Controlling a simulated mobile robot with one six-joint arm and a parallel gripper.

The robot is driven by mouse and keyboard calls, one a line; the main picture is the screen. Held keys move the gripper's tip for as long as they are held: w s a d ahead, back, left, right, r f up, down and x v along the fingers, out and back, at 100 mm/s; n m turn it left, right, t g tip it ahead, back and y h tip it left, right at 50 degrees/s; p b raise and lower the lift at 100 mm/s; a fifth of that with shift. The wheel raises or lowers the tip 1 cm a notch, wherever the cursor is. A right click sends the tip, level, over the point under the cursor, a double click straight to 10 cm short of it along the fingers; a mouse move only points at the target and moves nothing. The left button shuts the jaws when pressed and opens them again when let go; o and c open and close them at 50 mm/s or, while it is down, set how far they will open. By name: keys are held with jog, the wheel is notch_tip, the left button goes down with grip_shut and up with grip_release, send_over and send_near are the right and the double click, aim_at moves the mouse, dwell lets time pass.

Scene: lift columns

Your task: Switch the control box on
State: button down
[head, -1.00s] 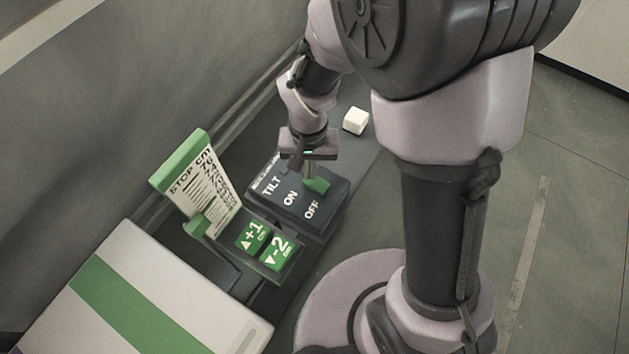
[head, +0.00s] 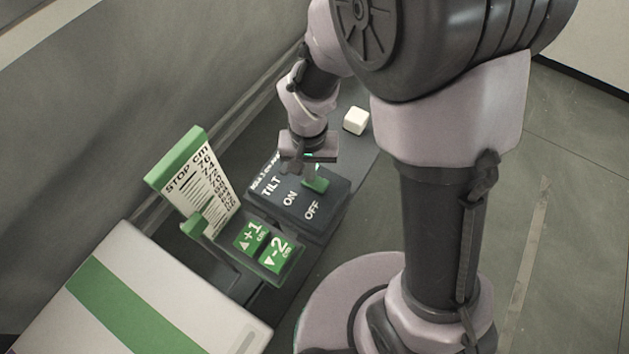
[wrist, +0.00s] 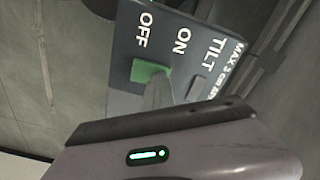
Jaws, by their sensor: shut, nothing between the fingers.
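The control box (head: 330,203) is a dark box with the labels TILT, ON and OFF in white. It also fills the upper part of the wrist view (wrist: 122,62). Its green switch (wrist: 150,72) sits below the OFF label, toward ON, and shows in the head view (head: 318,185) under my gripper (head: 310,172). My gripper is shut and empty. Its fingertips (wrist: 158,92) are right at the switch, on its ON side in the wrist view. I cannot tell whether they touch it. A small grey window (wrist: 193,88) sits below TILT.
A white cube (head: 356,121) lies behind, and a white case with a green stripe (head: 140,310) fills the lower left.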

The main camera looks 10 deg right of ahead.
notch_tip(320, 180, up, 7)
jog(key=p, duration=0.5)
jog(key=shift+p, duration=0.3)
